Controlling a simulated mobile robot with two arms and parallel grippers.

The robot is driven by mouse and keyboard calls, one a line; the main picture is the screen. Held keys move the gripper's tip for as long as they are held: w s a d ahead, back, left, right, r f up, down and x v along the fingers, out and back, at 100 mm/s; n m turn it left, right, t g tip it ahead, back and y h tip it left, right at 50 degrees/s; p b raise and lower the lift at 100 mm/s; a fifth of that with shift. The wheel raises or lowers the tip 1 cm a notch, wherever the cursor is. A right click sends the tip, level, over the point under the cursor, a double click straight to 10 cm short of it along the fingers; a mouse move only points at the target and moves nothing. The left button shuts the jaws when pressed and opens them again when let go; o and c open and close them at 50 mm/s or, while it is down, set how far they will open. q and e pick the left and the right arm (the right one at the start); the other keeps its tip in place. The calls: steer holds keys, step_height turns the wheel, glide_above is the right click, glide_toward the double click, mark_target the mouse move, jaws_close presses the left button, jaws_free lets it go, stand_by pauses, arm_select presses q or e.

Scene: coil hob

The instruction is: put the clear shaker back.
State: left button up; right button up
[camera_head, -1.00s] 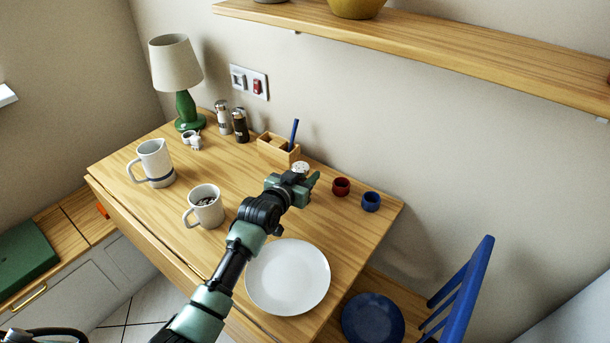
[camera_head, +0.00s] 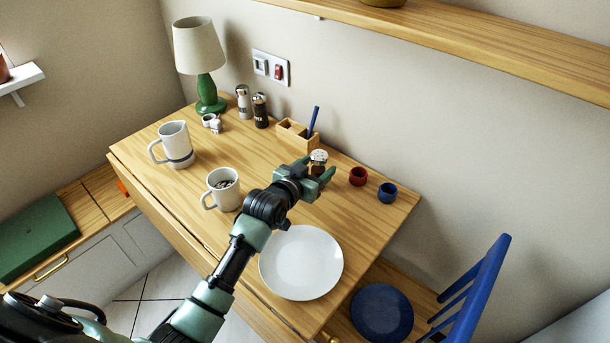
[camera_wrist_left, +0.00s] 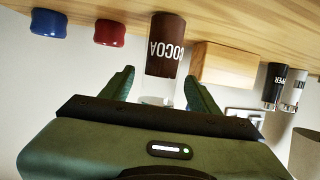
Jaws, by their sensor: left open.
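The clear shaker (camera_head: 319,156) stands on the wooden table with a pale perforated top. In the left wrist view, which is upside down, the shaker (camera_wrist_left: 165,50) holds brown contents behind the word COCOA. My left gripper (camera_head: 317,171) is open at the shaker. In the wrist view the two fingers of the left gripper (camera_wrist_left: 160,82) lie on either side of the shaker's clear upper part, with gaps visible. The shaker's lower part is hidden by the gripper in the head view. My right gripper is not in view.
Close by are a wooden caddy (camera_head: 291,131) with a blue pen, a red cup (camera_head: 358,176) and a blue cup (camera_head: 387,192). A white plate (camera_head: 301,263), a mug (camera_head: 224,190), a jug (camera_head: 175,145), two grinders and a lamp share the table. A shelf (camera_head: 480,40) runs above.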

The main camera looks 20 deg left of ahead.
arm_select(q)
steer(key=v, duration=0.8)
